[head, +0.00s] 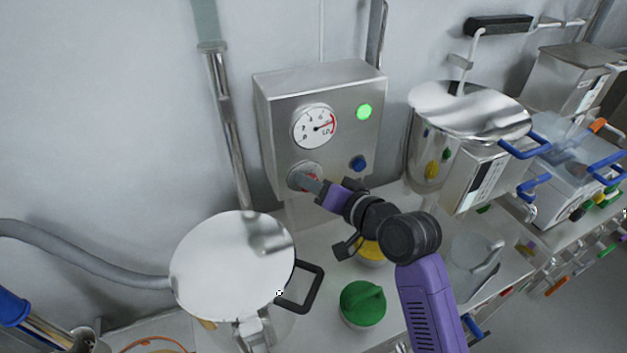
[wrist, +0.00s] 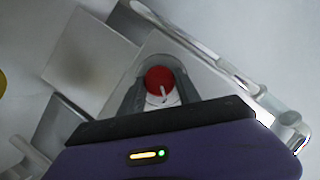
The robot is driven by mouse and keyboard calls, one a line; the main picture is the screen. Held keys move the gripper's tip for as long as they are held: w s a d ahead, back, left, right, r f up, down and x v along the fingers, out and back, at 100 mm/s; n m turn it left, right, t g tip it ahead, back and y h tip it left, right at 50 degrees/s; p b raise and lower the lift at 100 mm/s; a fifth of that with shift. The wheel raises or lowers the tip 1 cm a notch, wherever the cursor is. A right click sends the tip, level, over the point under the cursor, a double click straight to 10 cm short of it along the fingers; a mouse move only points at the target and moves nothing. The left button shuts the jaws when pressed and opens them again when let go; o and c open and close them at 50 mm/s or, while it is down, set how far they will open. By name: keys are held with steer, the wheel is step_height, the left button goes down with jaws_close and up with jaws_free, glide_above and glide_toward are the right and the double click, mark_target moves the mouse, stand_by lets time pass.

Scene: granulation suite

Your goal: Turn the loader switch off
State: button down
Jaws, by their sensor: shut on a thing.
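The loader control box (head: 345,145) is a steel box on the wall. It has a round gauge (head: 315,127), a lit green lamp (head: 364,111) and a blue knob (head: 358,163). The loader switch is a red rotary knob (wrist: 160,81) at the box's lower left, with a pale plate around it. My gripper (head: 312,185) reaches the switch from the right and front. In the wrist view its grey fingers (wrist: 160,92) stand on both sides of the red knob, shut on it. In the head view the fingers hide most of the knob.
A steel lidded vessel (head: 232,265) with a black handle stands at front left. A green-lidded container (head: 363,304) is below my arm, and a yellow-lidded one (head: 371,254) is partly hidden behind it. A large steel vessel (head: 470,115) stands right of the box.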

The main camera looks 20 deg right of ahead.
steer(key=shift+a+n+h+p, duration=0.2)
steer(key=shift+n+h+p, duration=1)
steer(key=shift+n+h, duration=1.05)
steer(key=shift+a+n+h+p, duration=0.2)
steer(key=shift+n+h+p, duration=1.05)
steer(key=shift+n, duration=1.8)
steer(key=c, duration=0.9)
jaws_free()
steer(key=shift+o, duration=0.2)
